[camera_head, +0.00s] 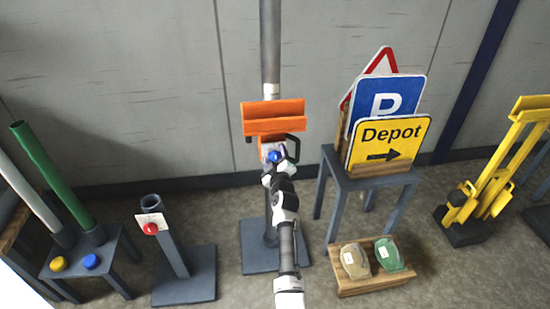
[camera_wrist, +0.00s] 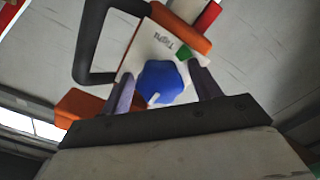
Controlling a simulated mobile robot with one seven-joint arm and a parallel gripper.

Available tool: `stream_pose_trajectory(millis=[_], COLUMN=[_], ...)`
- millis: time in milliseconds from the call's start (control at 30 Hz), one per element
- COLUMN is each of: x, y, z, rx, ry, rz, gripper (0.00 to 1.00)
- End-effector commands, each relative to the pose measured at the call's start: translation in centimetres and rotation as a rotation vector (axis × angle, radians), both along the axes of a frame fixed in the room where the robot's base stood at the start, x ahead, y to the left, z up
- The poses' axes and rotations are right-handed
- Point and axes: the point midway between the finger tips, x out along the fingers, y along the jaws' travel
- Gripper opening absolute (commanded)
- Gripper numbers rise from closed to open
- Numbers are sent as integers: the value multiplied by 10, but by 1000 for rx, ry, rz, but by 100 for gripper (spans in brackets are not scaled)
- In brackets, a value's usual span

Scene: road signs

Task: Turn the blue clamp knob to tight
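The blue clamp knob (camera_wrist: 163,82) sits on a white label plate (camera_wrist: 140,55) with a green mark (camera_wrist: 184,53) beside a word that seems to read "Tight". A small white pointer on the knob faces down-left, away from the green mark. My gripper (camera_wrist: 162,84) is open, with one finger on each side of the knob; a gap shows at the left finger, and contact at the right is unclear. In the head view the knob (camera_head: 274,157) is at the orange clamp (camera_head: 273,117) on the grey post, with my gripper (camera_head: 279,164) at it.
A dark clamp handle (camera_wrist: 88,45) curves close to the left finger. Right of the post, a grey stand (camera_head: 365,180) holds signs, including the yellow Depot sign (camera_head: 389,143). A wooden tray (camera_head: 372,284) lies on the floor. A post with a red knob (camera_head: 150,229) stands left.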

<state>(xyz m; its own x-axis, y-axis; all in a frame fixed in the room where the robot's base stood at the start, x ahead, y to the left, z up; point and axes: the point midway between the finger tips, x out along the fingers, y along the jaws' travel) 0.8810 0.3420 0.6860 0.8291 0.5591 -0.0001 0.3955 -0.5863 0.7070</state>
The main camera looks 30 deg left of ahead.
Motion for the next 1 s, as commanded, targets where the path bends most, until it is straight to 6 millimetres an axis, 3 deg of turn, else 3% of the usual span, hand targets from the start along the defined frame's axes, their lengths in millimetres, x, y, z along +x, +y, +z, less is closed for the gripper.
stream_pose_trajectory(millis=[67,300,667,1000], x=[0,0,0,0], y=[0,0,0,0], z=[0,0,0,-1], rx=[0,0,48,255], ry=[0,0,32,171], rz=[0,0,0,-1], gripper=[52,20,20,20])
